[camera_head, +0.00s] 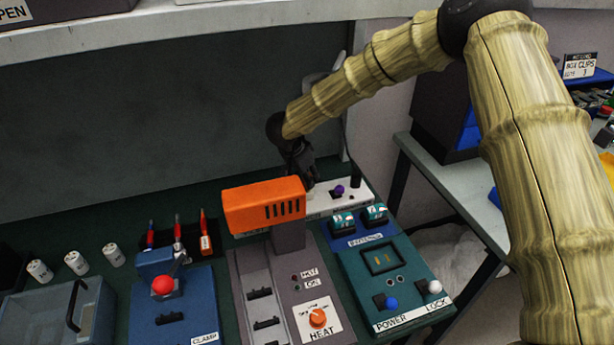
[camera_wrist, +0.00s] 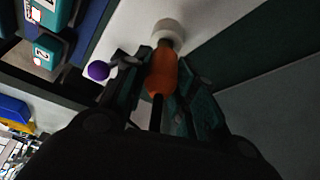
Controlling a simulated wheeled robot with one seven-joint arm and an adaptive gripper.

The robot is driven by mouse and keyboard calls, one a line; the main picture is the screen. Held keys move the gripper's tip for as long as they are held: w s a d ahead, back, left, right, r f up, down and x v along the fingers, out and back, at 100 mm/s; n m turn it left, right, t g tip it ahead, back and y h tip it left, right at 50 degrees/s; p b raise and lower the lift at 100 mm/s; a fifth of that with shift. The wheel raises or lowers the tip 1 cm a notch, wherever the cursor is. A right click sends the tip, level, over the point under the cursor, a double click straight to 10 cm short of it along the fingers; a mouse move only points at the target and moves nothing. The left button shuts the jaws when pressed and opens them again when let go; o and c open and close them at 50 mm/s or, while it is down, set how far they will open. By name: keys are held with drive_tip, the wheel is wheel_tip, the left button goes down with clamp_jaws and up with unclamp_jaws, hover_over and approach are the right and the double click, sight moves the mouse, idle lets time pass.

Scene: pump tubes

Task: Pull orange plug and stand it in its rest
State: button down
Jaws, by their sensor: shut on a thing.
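In the wrist view the orange plug (camera_wrist: 162,75) sits between the two fingers of my gripper (camera_wrist: 165,88), which is shut on it. A dark cable or stem shows at its near end. Its far end meets a white round collar (camera_wrist: 168,32) on a pale strip; I cannot tell how deep it sits. In the head view my gripper (camera_head: 304,172) reaches down to the white strip (camera_head: 318,208), behind the orange heater head. The plug is hidden there. A purple knob (camera_head: 339,190) stands on the strip, also in the wrist view (camera_wrist: 98,70). I cannot identify the rest with certainty.
The orange heater head (camera_head: 264,204) stands close in front of my gripper. A teal panel (camera_head: 412,277) with switches is to the right, and a black post (camera_head: 355,174) rises beside the purple knob. The blue clamp unit (camera_head: 172,300) is at left. A dark wall stands behind.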

sight(309, 171)
drive_tip(key=shift+r+p, duration=1.6)
idle(0.6)
